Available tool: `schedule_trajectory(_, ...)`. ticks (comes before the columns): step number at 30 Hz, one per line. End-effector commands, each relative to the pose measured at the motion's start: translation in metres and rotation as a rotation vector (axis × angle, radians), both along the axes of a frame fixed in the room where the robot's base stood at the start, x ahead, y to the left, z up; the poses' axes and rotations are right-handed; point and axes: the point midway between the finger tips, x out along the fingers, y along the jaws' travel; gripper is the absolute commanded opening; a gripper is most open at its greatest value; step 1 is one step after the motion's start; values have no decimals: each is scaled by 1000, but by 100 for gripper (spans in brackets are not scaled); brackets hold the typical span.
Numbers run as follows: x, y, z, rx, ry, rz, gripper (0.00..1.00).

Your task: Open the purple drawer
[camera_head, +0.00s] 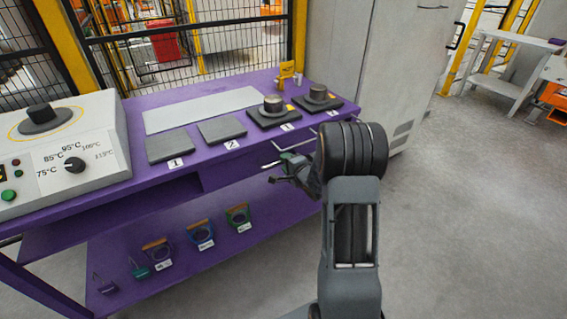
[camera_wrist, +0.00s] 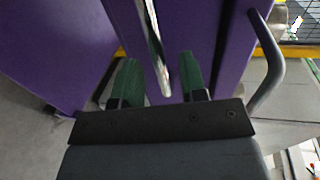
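The purple drawer (camera_head: 235,169) is a plain purple front under the right part of the purple bench's top, partly hidden behind my gripper and arm. A shiny metal bar handle (camera_wrist: 153,45) stands off a purple face in the wrist view. My gripper (camera_wrist: 163,80) has its two green-padded fingers apart, one on each side of this handle. I see gaps between the handle and both pads. In the head view my gripper (camera_head: 281,170) is in front of the bench's right part, close to a thin light handle bar.
The bench top (camera_head: 215,155) carries grey plates and dark blocks with number cards. Padlocks and tagged items lie on the lower shelf (camera_head: 185,268). A dark curved bar (camera_wrist: 270,62) is right of my fingers.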

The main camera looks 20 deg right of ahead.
Motion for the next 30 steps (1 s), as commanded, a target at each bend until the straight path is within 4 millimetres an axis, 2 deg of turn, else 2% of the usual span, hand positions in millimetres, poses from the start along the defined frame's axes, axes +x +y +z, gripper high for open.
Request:
schedule_trajectory(6,19,2,-5,0,0,1,39)
schedule_trajectory(18,23,3,-5,0,1,0,39)
schedule_trajectory(30,23,2,-5,0,1,-1,2)
